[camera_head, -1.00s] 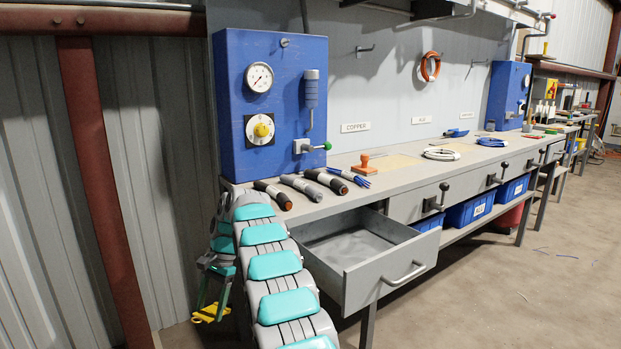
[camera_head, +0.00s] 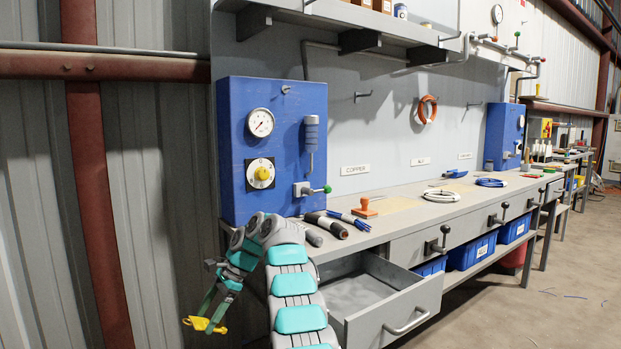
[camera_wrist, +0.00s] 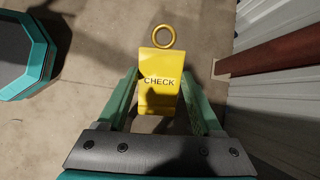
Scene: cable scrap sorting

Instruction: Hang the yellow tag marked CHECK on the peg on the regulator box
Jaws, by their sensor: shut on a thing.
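My gripper (camera_head: 207,323) is shut on the yellow tag (camera_head: 212,327), low in front of the wall and left of the bench. In the wrist view the tag (camera_wrist: 158,88) reads CHECK and lies between the green fingers, with its yellow ring (camera_wrist: 164,37) pointing away from my gripper. The blue regulator box (camera_head: 238,170) stands at the bench's left end. It bears a gauge, a yellow knob on a dial, a grey-blue cylinder and a green-tipped lever. A small peg (camera_head: 286,89) sticks out near its top and appears empty. My gripper is below and left of the box.
An open drawer (camera_head: 391,321) juts from the bench (camera_head: 405,208) beside my arm. Dark-handled tools (camera_head: 327,225), a red-brown stamp (camera_head: 364,208) and cable coils lie on top. A red-brown post (camera_head: 90,200) stands at left. A shelf overhangs the back panel.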

